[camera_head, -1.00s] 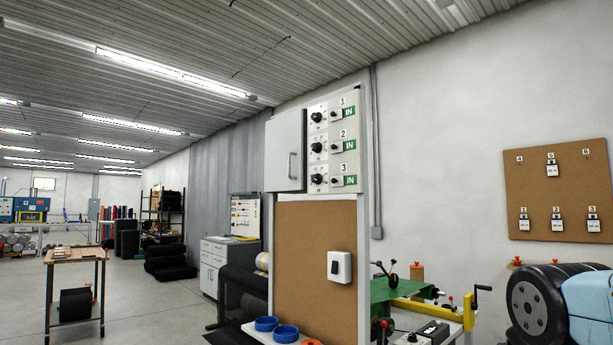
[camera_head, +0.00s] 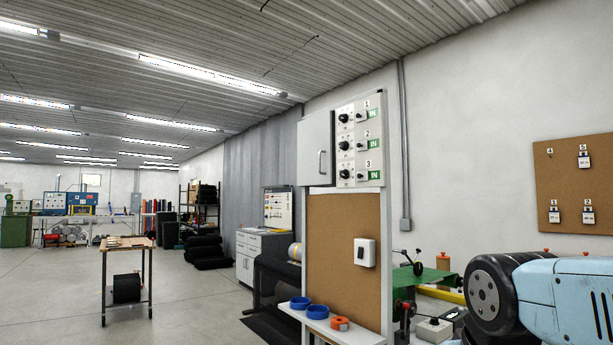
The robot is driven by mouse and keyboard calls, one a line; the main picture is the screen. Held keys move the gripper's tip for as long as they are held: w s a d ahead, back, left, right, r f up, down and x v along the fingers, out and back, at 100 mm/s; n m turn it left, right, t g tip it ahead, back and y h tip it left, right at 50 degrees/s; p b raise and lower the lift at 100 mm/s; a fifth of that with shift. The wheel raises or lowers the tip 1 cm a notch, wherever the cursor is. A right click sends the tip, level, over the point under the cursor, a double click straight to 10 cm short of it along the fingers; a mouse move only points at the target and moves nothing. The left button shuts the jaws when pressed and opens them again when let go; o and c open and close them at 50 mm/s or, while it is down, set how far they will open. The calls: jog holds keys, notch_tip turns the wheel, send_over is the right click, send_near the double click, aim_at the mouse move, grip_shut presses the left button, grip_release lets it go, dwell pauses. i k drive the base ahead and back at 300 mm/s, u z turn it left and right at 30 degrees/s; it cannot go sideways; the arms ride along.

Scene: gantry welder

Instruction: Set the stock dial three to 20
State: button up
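The control cabinet (camera_head: 315,139) stands in the middle of the view with its grey door swung out to the left. Its white panel carries three rows marked 1, 2 and 3. Dial three (camera_head: 345,174) is the black knob in the lowest row, left of a small black switch (camera_head: 361,175) and a green IN label (camera_head: 375,175). Its scale and pointer are too small to read. Dial one (camera_head: 344,118) and dial two (camera_head: 344,146) sit above it. My gripper is not in view, and nothing touches the dials.
Below the panel is a brown board (camera_head: 340,240) with a white switch box (camera_head: 365,252). A shelf at its foot holds blue rings (camera_head: 317,311) and an orange roll (camera_head: 340,323). A wheeled table (camera_head: 126,244) stands left on open floor. A tag board (camera_head: 575,190) hangs right.

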aim_at(344, 174)
jog(key=u, duration=0.5)
jog(key=i, duration=1)
jog(key=z, duration=0.05)
